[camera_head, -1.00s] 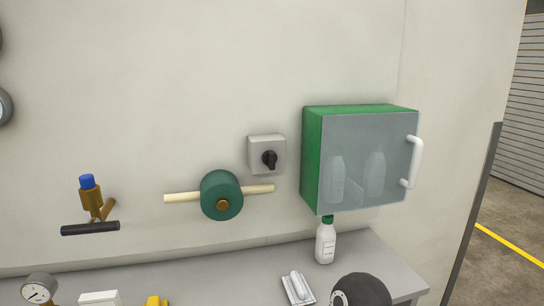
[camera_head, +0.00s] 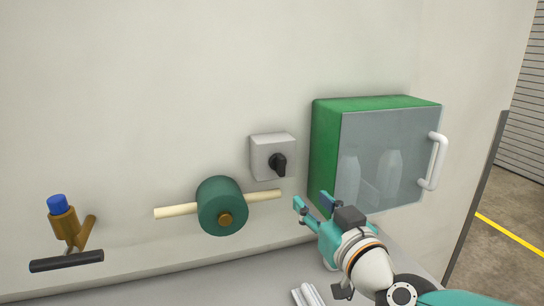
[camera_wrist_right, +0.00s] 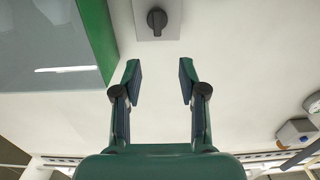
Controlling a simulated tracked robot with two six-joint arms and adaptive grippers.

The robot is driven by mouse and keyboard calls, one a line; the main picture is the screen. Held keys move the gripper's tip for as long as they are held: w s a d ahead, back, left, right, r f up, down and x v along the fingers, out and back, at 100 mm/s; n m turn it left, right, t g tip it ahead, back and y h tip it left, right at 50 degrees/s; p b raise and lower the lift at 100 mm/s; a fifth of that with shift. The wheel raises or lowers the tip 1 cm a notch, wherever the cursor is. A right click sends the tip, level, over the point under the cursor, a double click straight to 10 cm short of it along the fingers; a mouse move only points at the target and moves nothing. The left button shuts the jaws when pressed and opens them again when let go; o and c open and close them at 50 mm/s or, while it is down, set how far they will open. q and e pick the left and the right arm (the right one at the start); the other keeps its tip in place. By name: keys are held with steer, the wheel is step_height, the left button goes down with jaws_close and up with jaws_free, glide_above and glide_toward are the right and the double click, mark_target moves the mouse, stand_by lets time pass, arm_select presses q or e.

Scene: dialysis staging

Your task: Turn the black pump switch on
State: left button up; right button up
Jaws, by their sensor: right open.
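The black pump switch (camera_head: 278,164) is a rotary knob on a light grey square box (camera_head: 259,157) on the wall. It also shows at the top of the right wrist view (camera_wrist_right: 157,20), beyond the fingertips, its grip bar running up and down in that picture. My right gripper (camera_head: 312,200) is open and empty, below and to the right of the switch in the head view, apart from it. Its two fingers also frame bare wall in the wrist view (camera_wrist_right: 158,68). My left gripper is not in view.
A green cabinet (camera_head: 325,160) with a clear door and white handle (camera_head: 434,162) hangs close right of the switch. A green round valve (camera_head: 220,205) with a cream bar is lower left. A brass valve with blue cap (camera_head: 62,215) is far left. Wall above the switch is clear.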

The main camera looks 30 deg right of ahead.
steer(key=b, duration=0.2)
glide_toward(283, 161)
steer(key=w, duration=0.1)
steer(key=p+x, duration=0.1)
steer(key=x, duration=0.7)
steer(key=shift+w+d, duration=0.25)
steer(key=shift+w, duration=0.05)
jaws_close()
